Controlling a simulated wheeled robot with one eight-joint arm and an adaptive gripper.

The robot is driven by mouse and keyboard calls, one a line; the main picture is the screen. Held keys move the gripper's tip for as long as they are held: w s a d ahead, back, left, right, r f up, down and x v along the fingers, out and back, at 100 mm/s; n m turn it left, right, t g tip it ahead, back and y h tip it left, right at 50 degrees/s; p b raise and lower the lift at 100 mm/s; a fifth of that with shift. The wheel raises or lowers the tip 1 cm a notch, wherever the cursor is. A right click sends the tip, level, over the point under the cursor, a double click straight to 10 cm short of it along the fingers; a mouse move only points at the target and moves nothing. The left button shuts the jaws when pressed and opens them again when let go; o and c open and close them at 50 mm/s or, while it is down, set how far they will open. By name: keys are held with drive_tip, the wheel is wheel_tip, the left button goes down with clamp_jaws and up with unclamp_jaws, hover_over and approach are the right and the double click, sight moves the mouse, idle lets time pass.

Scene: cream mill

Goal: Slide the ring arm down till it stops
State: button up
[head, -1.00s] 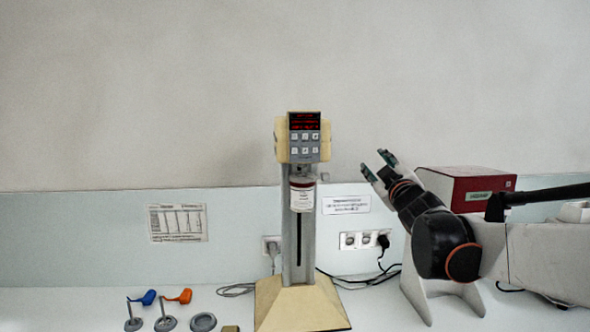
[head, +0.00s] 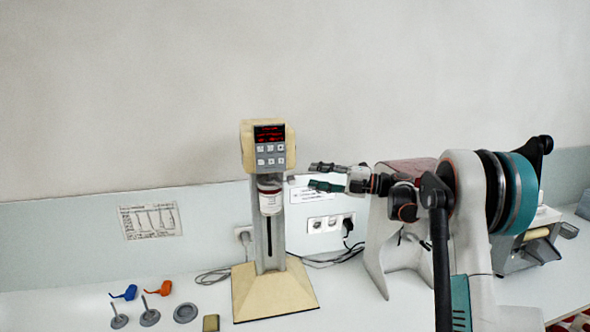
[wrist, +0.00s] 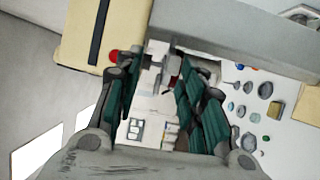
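The cream mill (head: 264,145), with a lit red display, stands upright on a grey column (head: 264,245). A jar with a white label (head: 270,200) hangs under its head, in front of the column. A small grey piece (head: 291,180) shows just right of the jar; I cannot tell surely whether it belongs to the ring arm. My gripper (head: 320,177) is open to the right of the jar, fingers pointing left, apart from the jar. In the wrist view my open fingers (wrist: 152,75) have a grey piece (wrist: 152,62) showing between them. The ring itself is not clear.
Blue (head: 124,293) and orange (head: 160,288) paddles, grey discs and a small tan block (head: 211,323) lie left of the mill's base (head: 272,292). Cables and sockets (head: 330,222) are behind. A grey stand (head: 375,250) is on the right.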

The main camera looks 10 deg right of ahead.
sight(277, 182)
drive_tip(key=w+a+f+n+g+p, duration=0.1)
drive_tip(key=w+a+f, duration=0.1)
drive_tip(key=a, duration=0.4)
drive_tip(key=shift+a, duration=0.2)
drive_tip(key=shift+r, duration=0.1)
clamp_jaws()
